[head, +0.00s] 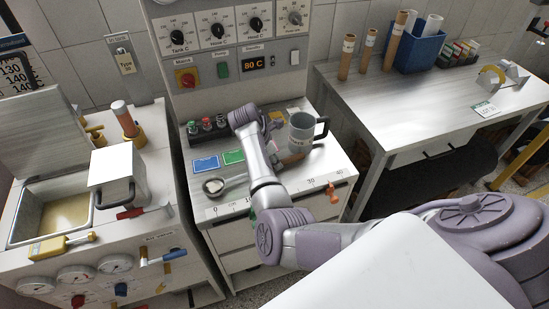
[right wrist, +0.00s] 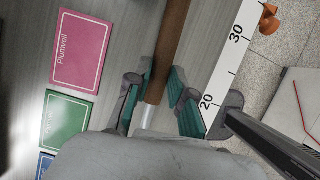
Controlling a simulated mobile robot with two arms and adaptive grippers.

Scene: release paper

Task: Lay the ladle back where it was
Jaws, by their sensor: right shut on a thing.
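The ladle lies across the middle counter in the head view, its round metal bowl (head: 213,186) to the left and its brown handle (head: 293,158) to the right of my arm. In the right wrist view the brown wooden handle (right wrist: 171,45) and a short piece of metal shaft run between the teal fingers. My right gripper (right wrist: 160,76) is shut on the handle near where it meets the shaft. In the head view my own arm hides most of the grip. Whether the ladle touches the counter is hard to tell. My left gripper is not in view.
Blue (head: 205,163) and green (head: 233,157) cards lie behind the ladle; a pink card (right wrist: 82,50) shows in the wrist view. A grey mug (head: 302,130) stands close to the handle. A number scale (head: 232,207) runs along the counter's front edge. An orange knob (head: 333,192) is at the front right.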

